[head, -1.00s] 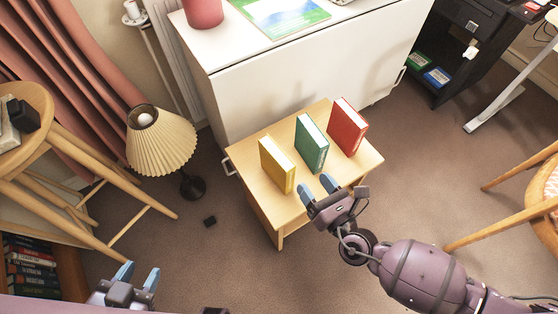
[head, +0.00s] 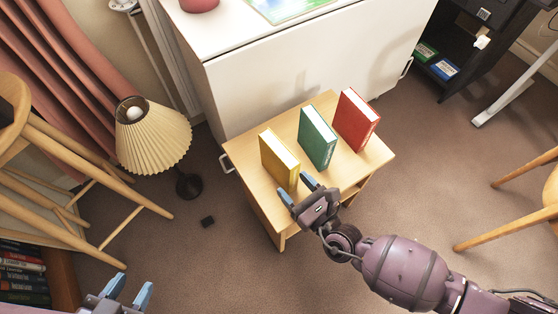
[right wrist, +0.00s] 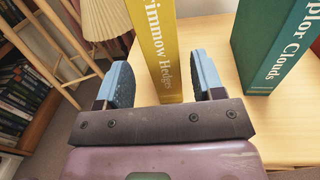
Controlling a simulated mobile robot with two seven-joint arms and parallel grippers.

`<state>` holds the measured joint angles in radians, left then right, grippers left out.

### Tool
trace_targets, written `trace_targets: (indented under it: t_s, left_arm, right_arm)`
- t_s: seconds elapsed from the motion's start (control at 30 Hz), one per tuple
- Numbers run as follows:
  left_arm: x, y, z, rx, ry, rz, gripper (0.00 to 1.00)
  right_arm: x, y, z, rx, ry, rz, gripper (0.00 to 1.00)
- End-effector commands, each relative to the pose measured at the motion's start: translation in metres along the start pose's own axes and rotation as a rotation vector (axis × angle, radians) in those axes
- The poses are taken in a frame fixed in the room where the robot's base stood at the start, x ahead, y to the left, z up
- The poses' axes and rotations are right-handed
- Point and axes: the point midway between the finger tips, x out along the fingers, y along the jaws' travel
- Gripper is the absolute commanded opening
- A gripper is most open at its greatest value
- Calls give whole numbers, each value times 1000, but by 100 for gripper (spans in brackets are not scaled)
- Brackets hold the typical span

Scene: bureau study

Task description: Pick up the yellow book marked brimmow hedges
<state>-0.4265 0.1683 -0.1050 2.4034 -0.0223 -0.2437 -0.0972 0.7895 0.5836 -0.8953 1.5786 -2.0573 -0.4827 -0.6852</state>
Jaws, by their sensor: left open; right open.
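The yellow book (head: 278,158) stands upright on the small wooden table, leftmost of three books. In the right wrist view its spine (right wrist: 160,45) reads "rimmow Hedges", with the top cut off. My right gripper (head: 298,186) is open at the near end of the yellow book. In the right wrist view its blue fingers (right wrist: 162,82) are on either side of the book's lower spine, with gaps visible. My left gripper (head: 128,289) is open and empty at the bottom left, away from the table.
A green book (head: 317,138) and a red book (head: 356,120) stand upright to the right on the wooden table (head: 262,205). A white cabinet (head: 260,85) is behind. A lamp (head: 153,135) and a wooden stool (head: 60,165) are at the left.

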Motion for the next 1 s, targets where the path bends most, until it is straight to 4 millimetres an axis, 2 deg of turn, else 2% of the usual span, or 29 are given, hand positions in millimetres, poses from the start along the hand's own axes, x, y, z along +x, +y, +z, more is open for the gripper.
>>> trace_targets:
  t_s: [0.23, 0.4, 0.63, 1.0]
  left_arm:
    - [0, 0, 1, -3, 4, 0, 43]
    - [1, 0, 2, -8, 9, -1, 43]
    - [0, -2, -1, -7, 20, -6, 43]
    - [0, -2, -1, -7, 18, -5, 43]
  right_arm:
    - [28, -4, 8, 1, -3, -1, 62]
    - [46, -4, 7, 1, -1, 1, 62]
    - [48, -4, 8, 0, -1, 1, 62]
    - [48, -4, 8, 0, -1, 1, 7]
